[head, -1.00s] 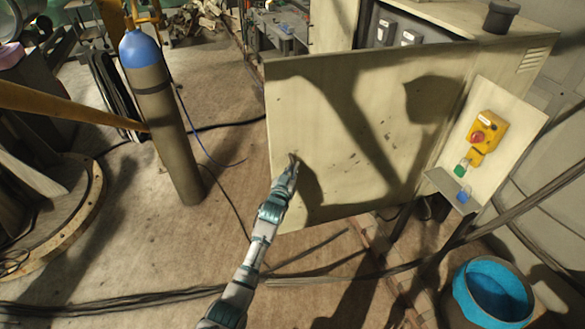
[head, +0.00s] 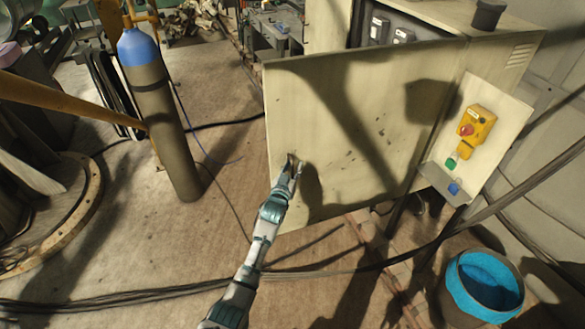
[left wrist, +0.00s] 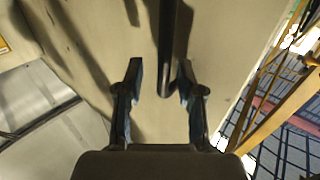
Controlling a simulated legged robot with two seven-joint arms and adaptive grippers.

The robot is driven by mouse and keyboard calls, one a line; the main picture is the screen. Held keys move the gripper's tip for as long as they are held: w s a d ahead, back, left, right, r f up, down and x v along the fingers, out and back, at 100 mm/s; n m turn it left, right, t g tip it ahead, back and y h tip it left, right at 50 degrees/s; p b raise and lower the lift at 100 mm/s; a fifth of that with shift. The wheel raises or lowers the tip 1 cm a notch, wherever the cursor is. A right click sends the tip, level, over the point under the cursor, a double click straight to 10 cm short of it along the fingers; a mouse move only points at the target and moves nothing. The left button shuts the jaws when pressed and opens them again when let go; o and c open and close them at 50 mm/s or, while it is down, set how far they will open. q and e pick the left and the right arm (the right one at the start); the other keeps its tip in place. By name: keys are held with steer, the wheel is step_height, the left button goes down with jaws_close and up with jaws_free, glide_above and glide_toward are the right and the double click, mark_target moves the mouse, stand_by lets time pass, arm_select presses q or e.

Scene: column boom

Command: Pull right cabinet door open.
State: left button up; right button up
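The cabinet door (head: 350,130) is a large beige panel hinged at its right side. It stands swung out from the cabinet (head: 440,15), with part of the interior showing above it. My left gripper (head: 295,165) is at the door's lower left area, in front of its face. In the left wrist view, my left gripper (left wrist: 160,90) is open. Its two fingers lie on either side of the lower end of a dark bar handle (left wrist: 169,45), with gaps on both sides. The door face (left wrist: 100,45) fills the background there. My right gripper is not in view.
A blue-topped gas cylinder (head: 160,120) stands left of the door. A yellow switch box (head: 476,125) is on a side panel at right, above a blue-lined bucket (head: 485,285). Cables (head: 130,298) cross the floor. Floor between cylinder and door is mostly clear.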

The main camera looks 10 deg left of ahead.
arm_select(q)
steer(key=s+a, duration=0.2)
steer(key=s, duration=0.9)
steer(key=shift+s+f, duration=0.2)
steer(key=shift+s, duration=0.15)
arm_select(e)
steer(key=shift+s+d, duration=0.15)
